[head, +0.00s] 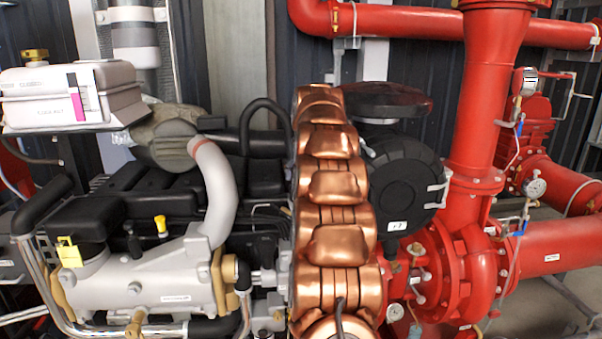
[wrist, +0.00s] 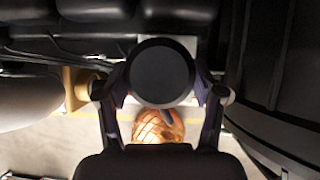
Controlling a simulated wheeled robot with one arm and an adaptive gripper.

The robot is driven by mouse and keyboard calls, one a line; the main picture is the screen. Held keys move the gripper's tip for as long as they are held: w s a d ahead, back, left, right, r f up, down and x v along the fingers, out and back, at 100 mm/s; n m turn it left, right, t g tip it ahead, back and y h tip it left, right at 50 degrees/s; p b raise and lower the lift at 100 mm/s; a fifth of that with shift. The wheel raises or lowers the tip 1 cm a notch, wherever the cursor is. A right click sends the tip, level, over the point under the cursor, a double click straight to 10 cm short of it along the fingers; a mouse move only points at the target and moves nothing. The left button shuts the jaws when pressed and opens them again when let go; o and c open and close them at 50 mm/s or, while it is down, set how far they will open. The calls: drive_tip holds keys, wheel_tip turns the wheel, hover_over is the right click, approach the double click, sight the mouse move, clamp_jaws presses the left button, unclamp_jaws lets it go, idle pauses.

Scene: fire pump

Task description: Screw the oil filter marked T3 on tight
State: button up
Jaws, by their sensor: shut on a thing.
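In the wrist view, a dark round canister (wrist: 161,72), which looks like the oil filter, sits end-on between the fingers. My gripper (wrist: 160,92) is shut on it, with one finger at its left side and one at its right. No T3 mark can be read on the face I see. The threads and the seat behind the canister are hidden. In the head view, my copper-coloured arm stands in front of the engine and hides the gripper and the canister.
The grey engine (head: 170,270) with hoses fills the left of the head view. A round black housing (head: 408,180) is just right of my arm. The red pump (head: 460,270) and red pipes stand further right. In the wrist view, a large black ribbed body (wrist: 285,75) is close on the right.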

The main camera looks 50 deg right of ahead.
drive_tip(key=o, duration=1.8)
drive_tip(key=shift+o, duration=0.3)
drive_tip(key=shift+r, duration=0.1)
drive_tip(key=v, duration=0.7)
idle(0.4)
drive_tip(key=shift+s+r, duration=0.1)
drive_tip(key=shift+c, duration=0.4)
